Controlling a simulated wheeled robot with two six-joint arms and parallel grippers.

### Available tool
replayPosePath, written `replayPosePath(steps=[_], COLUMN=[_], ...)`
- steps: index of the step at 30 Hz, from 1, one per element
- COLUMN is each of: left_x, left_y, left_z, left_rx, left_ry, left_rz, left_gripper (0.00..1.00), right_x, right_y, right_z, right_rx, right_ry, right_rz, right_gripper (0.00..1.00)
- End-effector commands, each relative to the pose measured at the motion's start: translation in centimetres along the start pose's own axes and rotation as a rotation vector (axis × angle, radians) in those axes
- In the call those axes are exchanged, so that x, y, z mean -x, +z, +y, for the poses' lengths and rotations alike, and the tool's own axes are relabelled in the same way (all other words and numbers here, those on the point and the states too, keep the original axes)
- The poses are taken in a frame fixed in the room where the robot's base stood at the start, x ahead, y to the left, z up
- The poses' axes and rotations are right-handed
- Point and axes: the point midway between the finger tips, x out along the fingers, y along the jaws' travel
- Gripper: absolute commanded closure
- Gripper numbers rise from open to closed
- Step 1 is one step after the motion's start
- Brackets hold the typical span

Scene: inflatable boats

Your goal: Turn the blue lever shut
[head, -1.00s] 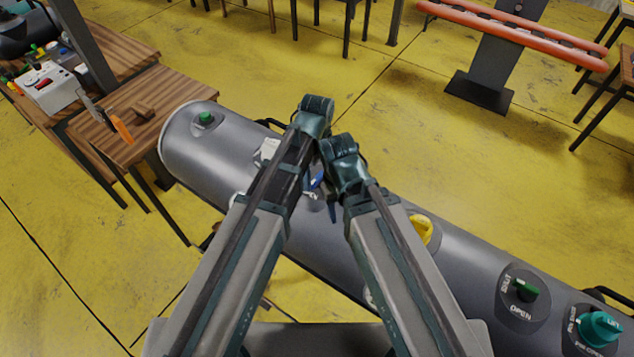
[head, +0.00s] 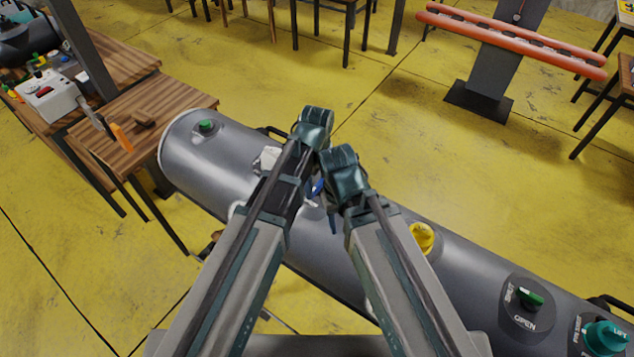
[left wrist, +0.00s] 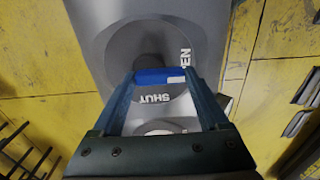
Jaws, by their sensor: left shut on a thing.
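The blue lever (left wrist: 163,76) lies between the fingers of my left gripper (left wrist: 165,82) in the left wrist view. The gripper is shut on it. The lever sits on a round grey dial plate (left wrist: 185,50) with SHUT printed below it in this view and OPEN to its right. In the head view a small blue patch (head: 317,188) shows between my two arms. I cannot tell there whether it is lever or finger. My arms hide most of the dial in that view, and I cannot make out my right gripper.
The grey inflatable tube (head: 190,165) runs diagonally below my arms, with a yellow cap (head: 420,238), a green lever (head: 530,298) and a teal knob (head: 603,335) towards the right. A wooden table (head: 170,100) stands at the left.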

Motion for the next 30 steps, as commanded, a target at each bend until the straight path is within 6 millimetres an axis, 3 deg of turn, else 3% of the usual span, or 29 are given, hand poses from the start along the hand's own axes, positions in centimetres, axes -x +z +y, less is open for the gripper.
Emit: replayPosePath(steps=[11,30], left_x=[0.0,0.0], left_y=[-0.3,-1.1], left_z=[0.1,0.5], left_rx=[-0.180,-0.784], left_ry=[0.001,0.000], left_rz=[0.000,0.000], left_gripper=[0.78,0.78], right_x=[0.0,0.0], right_y=[0.0,0.0], right_z=[0.0,0.0], right_rx=[0.000,0.000], right_ry=[0.000,0.000], right_rz=[0.000,0.000], right_gripper=[0.50,0.50])
